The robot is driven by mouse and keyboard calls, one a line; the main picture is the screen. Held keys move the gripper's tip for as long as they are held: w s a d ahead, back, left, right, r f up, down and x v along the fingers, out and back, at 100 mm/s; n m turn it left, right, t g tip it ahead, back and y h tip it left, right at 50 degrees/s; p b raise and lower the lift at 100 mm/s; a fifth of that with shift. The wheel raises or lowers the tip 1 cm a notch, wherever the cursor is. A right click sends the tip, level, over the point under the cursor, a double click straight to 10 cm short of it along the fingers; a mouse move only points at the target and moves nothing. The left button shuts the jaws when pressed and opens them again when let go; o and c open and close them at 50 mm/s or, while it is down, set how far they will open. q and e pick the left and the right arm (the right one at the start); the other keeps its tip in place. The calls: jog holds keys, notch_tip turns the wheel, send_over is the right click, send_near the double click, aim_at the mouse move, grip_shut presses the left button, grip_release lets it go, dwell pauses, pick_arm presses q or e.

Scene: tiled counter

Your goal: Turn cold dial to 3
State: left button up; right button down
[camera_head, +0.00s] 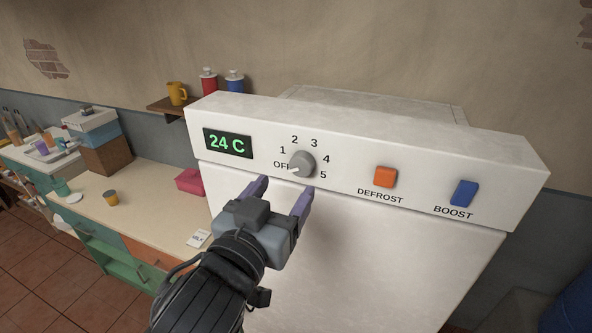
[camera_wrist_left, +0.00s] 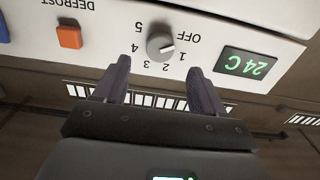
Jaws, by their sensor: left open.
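The grey round cold dial (camera_head: 301,163) sits on the white front panel of the appliance (camera_head: 350,163), with marks OFF and 1 to 5 around it. Its white pointer mark faces left, at or near OFF. The dial also shows upside down in the left wrist view (camera_wrist_left: 160,47). My left gripper (camera_head: 284,187) is open, with its two purple fingers just below and in front of the dial. In the left wrist view the fingers (camera_wrist_left: 159,66) stand apart on either side of the dial's line, empty. I cannot tell any contact. My right gripper is out of view.
A green 24 C display (camera_head: 228,143) is left of the dial. An orange DEFROST button (camera_head: 385,177) and a blue BOOST button (camera_head: 464,193) are to the right. A counter (camera_head: 135,205) with small items stands at left. The space before the panel is clear.

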aim_at(299, 168)
pick_arm(q)
jog(key=p+x, duration=0.1)
jog(key=x, duration=0.4)
jog(key=shift+r, duration=0.1)
jog(key=shift+w+d, duration=0.25)
jog(key=shift+w, duration=0.4)
jog(key=c, duration=1)
jog(key=shift+c, duration=0.2)
